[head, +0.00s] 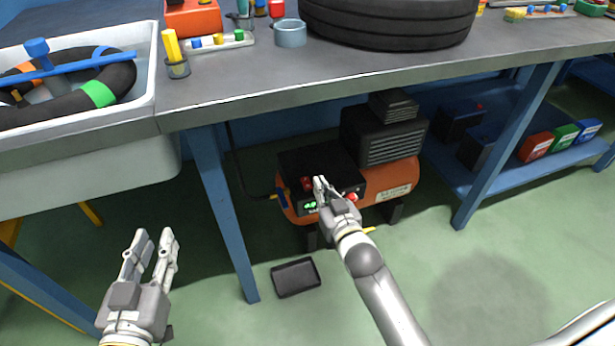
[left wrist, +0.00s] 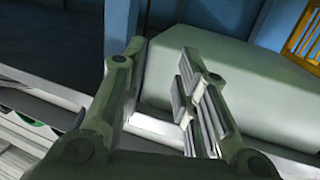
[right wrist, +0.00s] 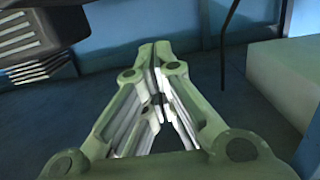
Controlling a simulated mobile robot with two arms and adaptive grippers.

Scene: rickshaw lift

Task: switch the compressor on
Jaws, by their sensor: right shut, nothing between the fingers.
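The compressor stands on the floor under the workbench, with an orange tank (head: 395,180), a black motor block (head: 385,137) and a black control box (head: 308,160). On its front panel I see small green lights (head: 310,205) and red knobs or buttons (head: 307,184). My right gripper (head: 319,184) is shut and empty, and in the head view its tips overlap the panel; I cannot tell if they touch it. It hides part of the panel. In the right wrist view its fingers (right wrist: 155,50) meet, with the motor block at top left. My left gripper (head: 152,242) is open and empty, left of the bench leg.
A blue bench leg (head: 222,212) stands left of the compressor, and the bench top (head: 245,88) overhangs it. A black tray (head: 296,277) lies on the floor. A white sink (head: 80,135) holds an inner tube. Colored boxes (head: 535,146) sit on a low shelf at right.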

